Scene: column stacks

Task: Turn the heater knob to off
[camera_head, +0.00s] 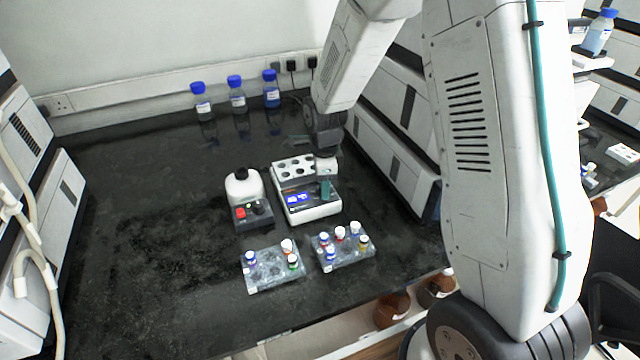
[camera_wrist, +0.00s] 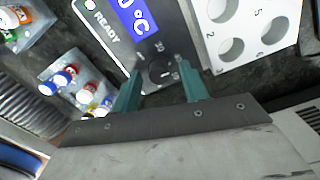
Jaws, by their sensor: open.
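The heater (camera_head: 312,205) is a white box with a dark front panel and a blue display, on the black bench. In the wrist view its panel (camera_wrist: 148,50) shows "°C" and "READY". The round dark heater knob (camera_wrist: 160,72) has a pale mark and printing around it. My gripper (camera_wrist: 160,92) is open, with its two teal fingers on either side of the knob's near edge. I cannot tell whether they touch it. In the head view my gripper (camera_head: 325,188) is over the right part of the heater, and the knob is hidden there.
A white block with numbered holes (camera_head: 293,168) sits at the heater's back. Two vial racks (camera_head: 274,270) (camera_head: 345,248) lie in front. Blue-capped bottles (camera_head: 237,98) stand behind. The bench's left part is clear.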

